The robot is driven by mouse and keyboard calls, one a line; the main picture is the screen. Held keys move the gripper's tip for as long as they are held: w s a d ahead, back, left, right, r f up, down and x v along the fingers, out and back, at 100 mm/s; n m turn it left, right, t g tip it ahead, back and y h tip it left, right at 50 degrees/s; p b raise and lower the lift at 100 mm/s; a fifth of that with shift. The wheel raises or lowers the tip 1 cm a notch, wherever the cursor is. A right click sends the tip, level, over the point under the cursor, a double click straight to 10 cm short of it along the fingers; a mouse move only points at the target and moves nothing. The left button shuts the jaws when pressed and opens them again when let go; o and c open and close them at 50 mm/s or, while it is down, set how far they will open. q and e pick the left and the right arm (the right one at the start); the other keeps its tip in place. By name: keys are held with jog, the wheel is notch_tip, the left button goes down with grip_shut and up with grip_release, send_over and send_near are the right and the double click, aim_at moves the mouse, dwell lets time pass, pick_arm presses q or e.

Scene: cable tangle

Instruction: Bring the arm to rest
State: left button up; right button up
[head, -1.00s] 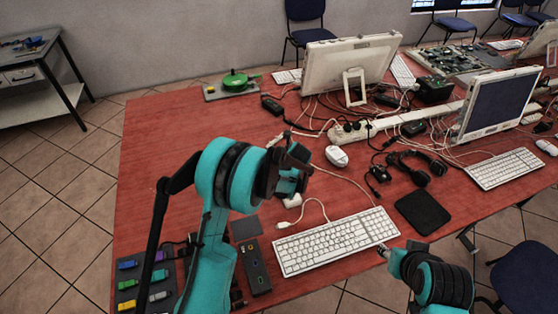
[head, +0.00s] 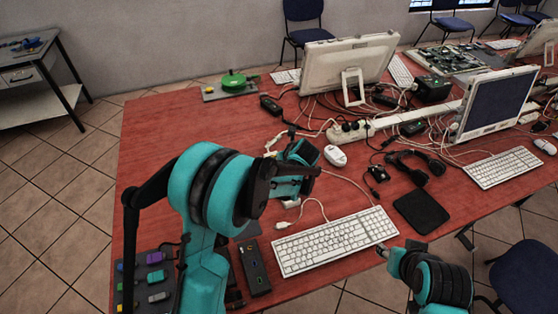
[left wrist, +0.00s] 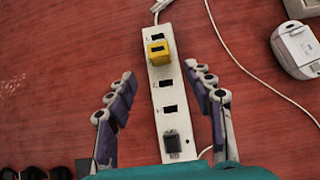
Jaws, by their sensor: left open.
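My left gripper (head: 297,172) hangs over the table in the head view, partly hidden by my own arm. The left wrist view shows its two fingers (left wrist: 160,84) wide apart with nothing held between them. Beneath them is a white socket strip (left wrist: 165,95). A yellow plug (left wrist: 158,52) sits in the strip just ahead of the fingertips, and a dark grey plug (left wrist: 172,143) sits nearer the wrist. My right arm shows at the lower right of the head view, with a small metallic end (head: 383,250) near the keyboard; its jaw state is unclear.
A white keyboard (head: 336,240) lies at the front of the red table (head: 160,130). A dark tray of coloured plugs (head: 143,281) is at front left. Monitors, a headset (head: 412,168) and tangled cables crowd the back and right. The back left is mostly bare.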

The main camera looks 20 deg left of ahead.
pick_arm(q)
jog(key=s+a+r+n+h, duration=0.1)
jog(key=s+r+n, duration=0.5)
jog(key=s+n, duration=0.15)
jog(key=s+r+n+h, duration=0.1)
jog(key=s+r+n, duration=0.45)
jog(key=s, duration=0.35)
jog(key=s+f+n+h, duration=0.1)
jog(key=s+n+h, duration=0.1)
jog(key=s+n, duration=1.2)
jog(key=shift+s+n+h, duration=0.4)
jog(key=shift+n, duration=0.7)
